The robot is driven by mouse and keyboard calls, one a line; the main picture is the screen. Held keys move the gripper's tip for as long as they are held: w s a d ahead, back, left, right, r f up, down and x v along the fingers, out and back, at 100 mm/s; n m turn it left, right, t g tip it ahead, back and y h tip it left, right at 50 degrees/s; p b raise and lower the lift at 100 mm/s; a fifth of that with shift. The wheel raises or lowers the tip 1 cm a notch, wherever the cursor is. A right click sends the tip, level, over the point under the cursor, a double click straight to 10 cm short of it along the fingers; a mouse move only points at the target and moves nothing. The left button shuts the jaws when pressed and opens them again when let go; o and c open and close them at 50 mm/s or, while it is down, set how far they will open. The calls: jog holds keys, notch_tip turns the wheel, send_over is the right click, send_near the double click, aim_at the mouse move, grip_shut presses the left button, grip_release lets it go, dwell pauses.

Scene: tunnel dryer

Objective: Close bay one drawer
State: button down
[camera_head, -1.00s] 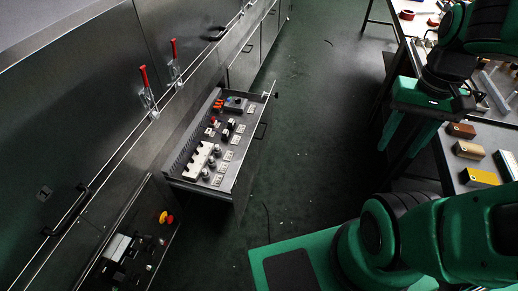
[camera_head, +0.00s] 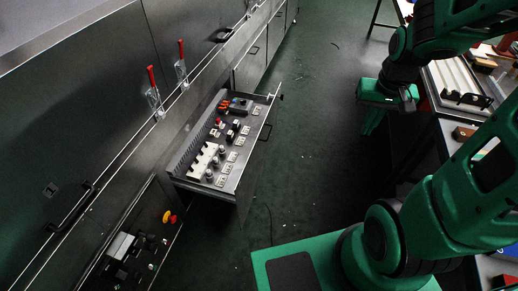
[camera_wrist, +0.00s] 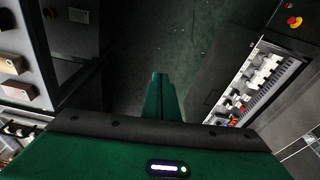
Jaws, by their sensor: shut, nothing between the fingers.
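The open drawer (camera_head: 237,180) sticks out from the long metal cabinet on the left, in the middle of the head view. Electrical parts in several rows lie inside it, and a dark handle (camera_head: 265,132) is on its front. The drawer also shows at the right of the wrist view (camera_wrist: 226,98). My gripper (camera_wrist: 162,76) points down over the floor in the wrist view, its green fingers shut together and empty. It is apart from the drawer.
The cabinet (camera_head: 90,120) has red-handled clamps (camera_head: 152,80) and a lower control panel with a yellow-and-red button (camera_head: 168,217). A workbench (camera_head: 450,100) with blocks and tools stands at the right. The dark green floor (camera_head: 310,120) between them is clear.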

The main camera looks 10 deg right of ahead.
jog(key=w+a+f+t, duration=0.1)
jog(key=w+a+f, duration=0.1)
jog(key=w+f, duration=0.45)
jog(key=t+y, duration=0.3)
jog(key=t, duration=0.1)
send_near(255, 149)
notch_tip(255, 149, down, 4)
jog(key=w, duration=0.1)
jog(key=shift+w+a+r, duration=0.1)
jog(key=shift+w+a, duration=0.2)
jog(key=shift+w, duration=0.25)
jog(key=shift+w, duration=0.1)
